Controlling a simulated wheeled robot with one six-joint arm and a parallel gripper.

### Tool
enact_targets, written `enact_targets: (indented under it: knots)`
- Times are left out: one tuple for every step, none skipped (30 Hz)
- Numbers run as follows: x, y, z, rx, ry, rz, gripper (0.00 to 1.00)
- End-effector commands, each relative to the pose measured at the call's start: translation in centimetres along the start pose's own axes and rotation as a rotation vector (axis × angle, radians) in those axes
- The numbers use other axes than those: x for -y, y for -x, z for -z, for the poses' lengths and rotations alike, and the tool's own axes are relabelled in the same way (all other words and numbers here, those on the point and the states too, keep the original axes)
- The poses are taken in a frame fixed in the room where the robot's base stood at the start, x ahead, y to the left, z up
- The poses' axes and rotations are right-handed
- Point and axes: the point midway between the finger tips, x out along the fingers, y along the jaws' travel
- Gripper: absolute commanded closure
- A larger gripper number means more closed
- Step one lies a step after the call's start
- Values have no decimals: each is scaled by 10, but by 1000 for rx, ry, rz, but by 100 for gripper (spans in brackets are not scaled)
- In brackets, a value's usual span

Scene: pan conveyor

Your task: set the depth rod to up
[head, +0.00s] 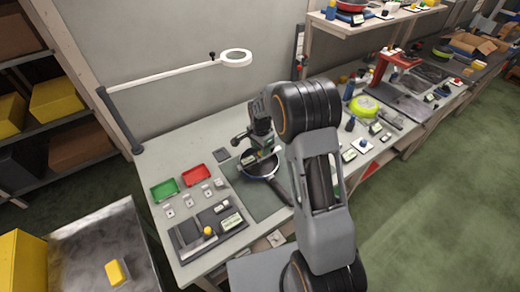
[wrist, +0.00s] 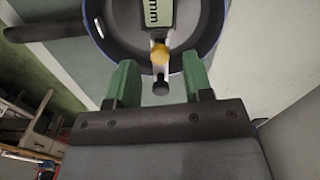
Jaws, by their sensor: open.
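A gauge with a pale display (wrist: 160,15) marked "mm" lies over a dark round pan (wrist: 205,35) in the wrist view. Below the display are a yellow knob (wrist: 159,55) and a dark round end (wrist: 161,87), which look like parts of the depth rod. My gripper (wrist: 159,64) is open, with one green finger on each side of the knob and dark end. Gaps show on both sides, and nothing is held. In the head view my gripper (head: 257,153) is over the pan (head: 264,178), and my arm hides much of it. The rod's setting cannot be told.
Green (head: 165,189) and red (head: 194,175) trays and a dark fixture (head: 205,235) with a yellow knob are on the bench, left of the pan. A lamp (head: 235,58) reaches over the back. More tools crowd the bench at right.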

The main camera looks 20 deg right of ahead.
Motion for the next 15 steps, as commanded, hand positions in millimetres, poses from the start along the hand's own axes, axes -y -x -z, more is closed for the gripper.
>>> enact_targets:
  knots:
    - [0,-4,0,1,0,-3,53]
    - [0,-7,0,1,0,-2,53]
    - [0,-9,0,1,0,-1,53]
    - [0,-11,0,1,0,-1,53]
    - [0,-12,0,1,0,-1,53]
    - [0,-14,0,1,0,-1,53]
    - [-1,-15,0,1,0,-1,53]
    - [-1,-15,0,1,0,-1,53]
    - [0,-16,0,0,0,-1,53]
    - [0,-16,0,0,0,-1,53]
    - [0,-16,0,0,0,-1,53]
    - [0,-16,0,0,0,-1,53]
    - [0,-16,0,0,0,-1,53]
    - [0,-16,0,0,0,-1,53]
    - [0,-16,0,0,0,-1,53]
